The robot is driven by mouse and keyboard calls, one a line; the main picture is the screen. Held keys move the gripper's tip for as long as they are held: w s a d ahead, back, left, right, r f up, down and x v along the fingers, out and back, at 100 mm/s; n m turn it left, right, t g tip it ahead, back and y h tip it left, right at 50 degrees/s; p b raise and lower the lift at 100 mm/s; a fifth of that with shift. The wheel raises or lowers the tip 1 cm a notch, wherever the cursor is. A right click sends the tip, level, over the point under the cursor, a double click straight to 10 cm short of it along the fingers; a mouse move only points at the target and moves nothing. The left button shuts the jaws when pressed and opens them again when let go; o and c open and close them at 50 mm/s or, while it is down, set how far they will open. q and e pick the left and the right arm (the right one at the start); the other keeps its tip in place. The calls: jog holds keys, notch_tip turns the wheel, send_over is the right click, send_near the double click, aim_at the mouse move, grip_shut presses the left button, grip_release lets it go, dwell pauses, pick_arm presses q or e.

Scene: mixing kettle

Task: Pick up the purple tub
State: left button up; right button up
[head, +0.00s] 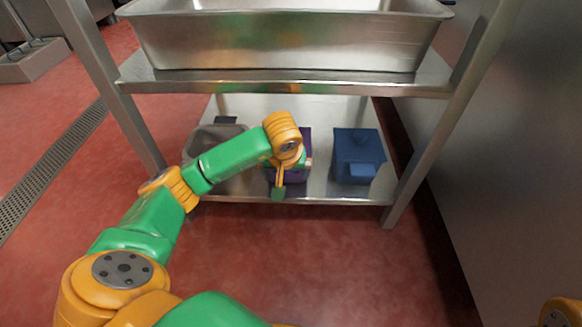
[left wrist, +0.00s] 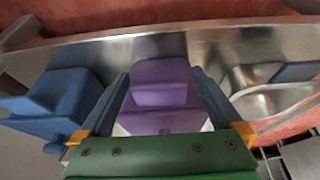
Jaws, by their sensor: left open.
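The purple tub (head: 307,142) is on the lower shelf in the head view, mostly hidden behind my left wrist. In the left wrist view the purple tub (left wrist: 163,82) fills the middle. My left gripper (head: 280,182) is at the tub's near side in the head view. It is open, and in the left wrist view its two fingers (left wrist: 164,100) show on either side of the tub. I cannot tell whether either finger touches it. My right gripper is not in view.
A blue tub (head: 357,158) stands to the right on the same steel shelf (head: 318,182). A grey metal pan (head: 205,142) stands to the left. The upper shelf (head: 290,83) with a large steel basin (head: 280,40) is above my left arm. Rack posts (head: 437,125) flank the opening.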

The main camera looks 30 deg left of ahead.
pick_arm(q)
jog(key=shift+x, duration=1.1)
jog(key=shift+s+r, duration=0.1)
grip_shut()
